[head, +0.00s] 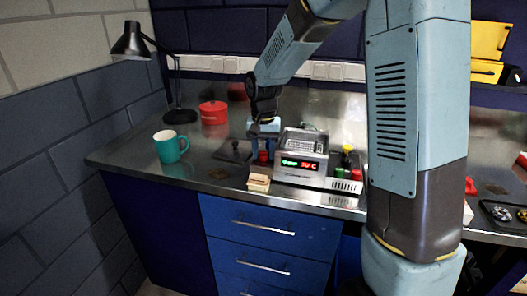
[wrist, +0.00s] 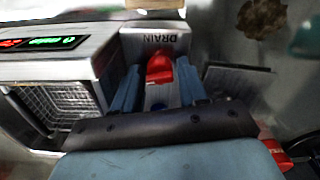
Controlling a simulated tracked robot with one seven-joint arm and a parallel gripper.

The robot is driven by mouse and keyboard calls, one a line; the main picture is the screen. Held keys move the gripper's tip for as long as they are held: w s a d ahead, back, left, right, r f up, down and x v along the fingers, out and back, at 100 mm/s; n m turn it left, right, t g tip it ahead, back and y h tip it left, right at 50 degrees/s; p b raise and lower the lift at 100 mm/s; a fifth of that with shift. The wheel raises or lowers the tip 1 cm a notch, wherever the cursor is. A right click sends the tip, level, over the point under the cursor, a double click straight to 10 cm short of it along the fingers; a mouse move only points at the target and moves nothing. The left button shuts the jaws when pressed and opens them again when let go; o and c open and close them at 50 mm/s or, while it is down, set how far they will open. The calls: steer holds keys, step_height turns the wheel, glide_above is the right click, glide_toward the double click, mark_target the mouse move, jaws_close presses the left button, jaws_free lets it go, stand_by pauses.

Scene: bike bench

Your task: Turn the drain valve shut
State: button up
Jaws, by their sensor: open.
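The drain valve's red handle (wrist: 160,68) shows in the wrist view below the DRAIN label on the side of a steel cleaner (wrist: 103,75). In the head view the red handle (head: 263,157) is small, at the left side of the cleaner (head: 300,177). My gripper (head: 263,148) points down there. In the wrist view my gripper (wrist: 156,82) is open, with one finger on each side of the handle. The right finger looks close to the handle; I cannot tell if it touches. The lower part of the valve is partly hidden.
A teal mug (head: 168,147), a red pot (head: 213,112) and a black lamp (head: 180,115) stand to the left. A wire basket (wrist: 62,105) sits in the cleaner.

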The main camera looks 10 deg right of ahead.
steer(key=c, duration=0.8)
steer(key=shift+o, duration=0.2)
steer(key=shift+n, duration=0.3)
steer(key=n, duration=0.3)
steer(key=shift+n, duration=0.3)
steer(key=n, duration=0.3)
steer(key=shift+n, duration=0.3)
steer(key=n, duration=0.4)
steer(key=shift+n, duration=2)
